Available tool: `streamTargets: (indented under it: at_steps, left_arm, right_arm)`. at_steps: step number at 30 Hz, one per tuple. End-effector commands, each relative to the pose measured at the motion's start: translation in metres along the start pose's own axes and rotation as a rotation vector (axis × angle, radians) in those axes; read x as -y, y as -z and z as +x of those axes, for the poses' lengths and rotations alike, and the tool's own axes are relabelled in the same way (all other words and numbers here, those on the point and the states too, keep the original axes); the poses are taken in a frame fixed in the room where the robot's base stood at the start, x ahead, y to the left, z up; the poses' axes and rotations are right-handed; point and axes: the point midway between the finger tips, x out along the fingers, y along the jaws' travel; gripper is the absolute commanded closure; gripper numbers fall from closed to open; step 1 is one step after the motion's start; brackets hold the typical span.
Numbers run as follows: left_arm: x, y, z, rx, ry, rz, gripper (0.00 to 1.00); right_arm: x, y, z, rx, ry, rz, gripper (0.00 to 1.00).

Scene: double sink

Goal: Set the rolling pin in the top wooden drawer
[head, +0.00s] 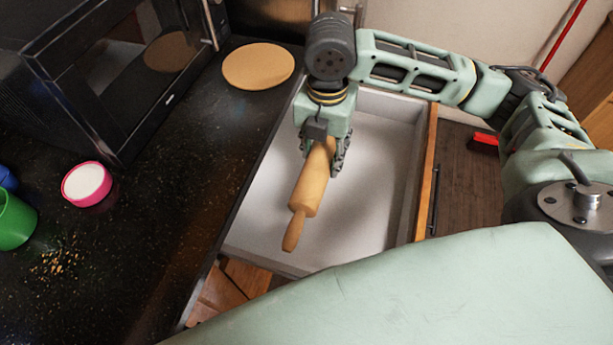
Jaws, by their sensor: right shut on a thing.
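A wooden rolling pin (310,187) hangs tilted in my right gripper (325,160), which is shut on its upper end. The gripper and pin are over an open drawer (375,200) with a white inside and a wooden front on the right. The drawer looks empty where it shows. I cannot tell whether the pin touches the drawer floor. My left gripper is not in view.
A dark speckled counter (150,240) lies left of the drawer. On it are a black microwave (110,75), a round cork mat (258,66), a pink bowl (87,184), a green cup (15,220) and scattered crumbs (58,262). A red-headed object (485,140) lies right of the drawer.

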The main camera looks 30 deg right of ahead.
Motion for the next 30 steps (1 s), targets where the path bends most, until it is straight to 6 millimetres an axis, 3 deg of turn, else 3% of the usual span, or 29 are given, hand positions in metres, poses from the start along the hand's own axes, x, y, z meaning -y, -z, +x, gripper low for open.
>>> streamTargets:
  at_steps: [1, 6, 14, 17, 30]
  left_arm:
    - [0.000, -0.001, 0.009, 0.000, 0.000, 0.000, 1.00]
    - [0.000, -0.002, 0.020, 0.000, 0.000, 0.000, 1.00]
    - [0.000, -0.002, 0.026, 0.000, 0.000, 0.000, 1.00]
    - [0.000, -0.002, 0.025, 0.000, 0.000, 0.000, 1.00]
    - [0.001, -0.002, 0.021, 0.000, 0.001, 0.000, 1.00]
  right_arm:
    - [0.013, -0.008, 0.011, 0.002, 0.003, 0.007, 1.00]
    - [0.042, -0.025, 0.023, 0.001, 0.002, 0.001, 1.00]
    - [0.059, -0.035, 0.030, -0.001, -0.002, -0.009, 1.00]
    - [0.048, -0.037, 0.036, -0.004, -0.005, -0.012, 1.00]
    - [-0.039, -0.052, 0.088, -0.003, -0.002, -0.011, 1.00]
